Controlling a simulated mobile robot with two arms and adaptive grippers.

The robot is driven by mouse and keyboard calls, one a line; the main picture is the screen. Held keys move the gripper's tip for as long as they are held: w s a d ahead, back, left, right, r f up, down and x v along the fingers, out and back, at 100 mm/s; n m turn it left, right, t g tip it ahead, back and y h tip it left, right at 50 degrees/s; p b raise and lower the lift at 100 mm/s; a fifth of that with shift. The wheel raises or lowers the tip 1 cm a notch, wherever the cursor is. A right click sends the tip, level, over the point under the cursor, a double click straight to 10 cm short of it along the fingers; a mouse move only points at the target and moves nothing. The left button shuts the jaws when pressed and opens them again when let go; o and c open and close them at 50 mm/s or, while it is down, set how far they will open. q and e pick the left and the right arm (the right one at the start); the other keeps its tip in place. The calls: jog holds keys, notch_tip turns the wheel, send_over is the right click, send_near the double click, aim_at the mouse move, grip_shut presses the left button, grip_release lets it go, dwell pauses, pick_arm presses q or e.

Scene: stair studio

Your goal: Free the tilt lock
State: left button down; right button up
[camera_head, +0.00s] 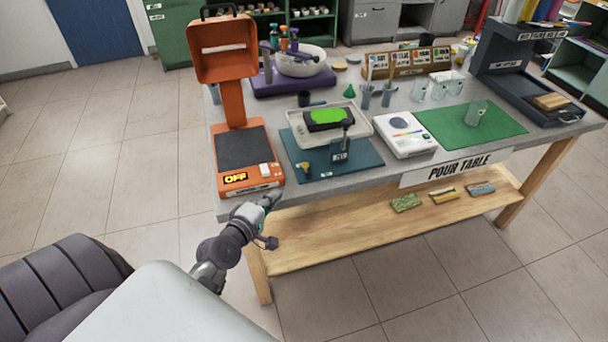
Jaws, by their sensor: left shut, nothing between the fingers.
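A tilting rig stands at the front middle of the pour table. It has a teal base (358,172), a white tray (303,133) and a dark block with a bright green face (326,117) in the tray. A black upright lever (346,130) stands at the tray's front edge above a small dark label (340,156), too small to read. A small brass-coloured knob (304,168) is on the base's front left. I cannot tell which part is the tilt lock. My left gripper (270,197) is shut and empty at the table's front left edge, apart from the rig. My right gripper is out of view.
An orange machine (233,110) marked OFF stands left of the rig, close to my left gripper. A white scale (404,137) and green mat (460,124) are to the right. Cups, bottles and a bowl (300,64) stand behind. Several blocks lie on the lower shelf (340,224).

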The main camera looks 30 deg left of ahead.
pick_arm(q)
send_near(305, 164)
jog(key=x, duration=0.6)
jog(key=shift+w+f, duration=0.3)
jog(key=shift+w+a+r, duration=0.1)
jog(key=shift+w+a, duration=0.2)
jog(key=shift+w, duration=0.2)
dwell(1.5)
jog(key=shift+w, duration=0.55)
jog(key=shift+w+d, duration=0.15)
jog(key=shift+w, duration=0.15)
dwell(1.3)
